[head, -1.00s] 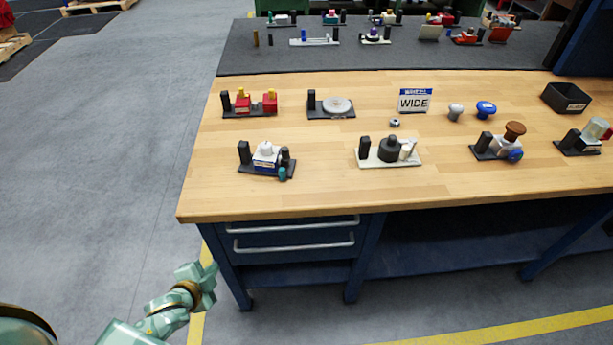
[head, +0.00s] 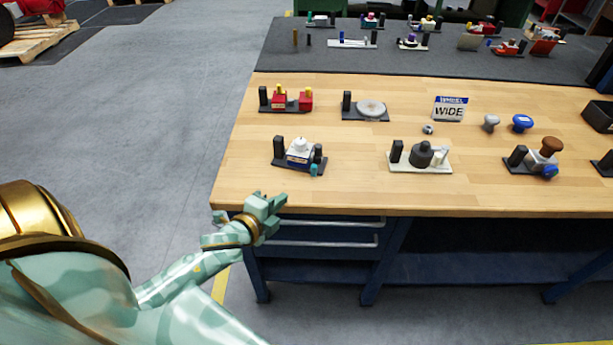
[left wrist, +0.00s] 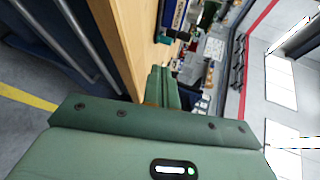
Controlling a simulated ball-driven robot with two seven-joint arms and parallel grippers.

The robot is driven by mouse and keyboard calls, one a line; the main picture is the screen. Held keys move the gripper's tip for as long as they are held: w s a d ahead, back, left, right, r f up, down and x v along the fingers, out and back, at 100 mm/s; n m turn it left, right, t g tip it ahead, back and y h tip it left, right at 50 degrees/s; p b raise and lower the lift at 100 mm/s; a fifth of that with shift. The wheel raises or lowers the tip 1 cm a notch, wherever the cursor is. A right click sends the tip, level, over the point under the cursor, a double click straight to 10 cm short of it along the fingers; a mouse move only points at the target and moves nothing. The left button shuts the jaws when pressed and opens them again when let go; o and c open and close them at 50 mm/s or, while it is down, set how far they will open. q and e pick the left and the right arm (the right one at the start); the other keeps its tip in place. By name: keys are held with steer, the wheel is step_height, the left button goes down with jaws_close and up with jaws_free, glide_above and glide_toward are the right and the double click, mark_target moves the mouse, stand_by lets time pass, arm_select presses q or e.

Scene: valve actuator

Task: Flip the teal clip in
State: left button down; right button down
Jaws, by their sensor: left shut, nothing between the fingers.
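The teal clip (head: 314,170) is a small teal piece at the front right of a dark base plate (head: 285,164) near the bench's left front. The same unit carries a white knob on a blue and white block and black posts. My left gripper (head: 270,202) is at the bench's front edge, in front of and below this unit, apart from the clip. Its fingers are shut and empty; they also show in the left wrist view (left wrist: 158,84). A teal bit shows beyond the fingertips there (left wrist: 171,34). My right gripper is not in view.
The wooden bench top (head: 350,195) has free room in front of the units. A cream-based unit with a black knob (head: 420,157) stands to the right.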

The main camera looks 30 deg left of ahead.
arm_select(q)
steer(key=b, duration=0.2)
glide_toward(312, 170)
steer(key=x, duration=0.5)
steer(key=shift+d+f, duration=0.1)
steer(key=shift+f, duration=0.35)
steer(key=shift+w, duration=0.75)
steer(key=shift+w+r, duration=0.15)
steer(key=shift+w, duration=0.25)
steer(key=shift+w+a, duration=0.35)
steer(key=shift+w, duration=0.25)
steer(key=shift+s, duration=0.15)
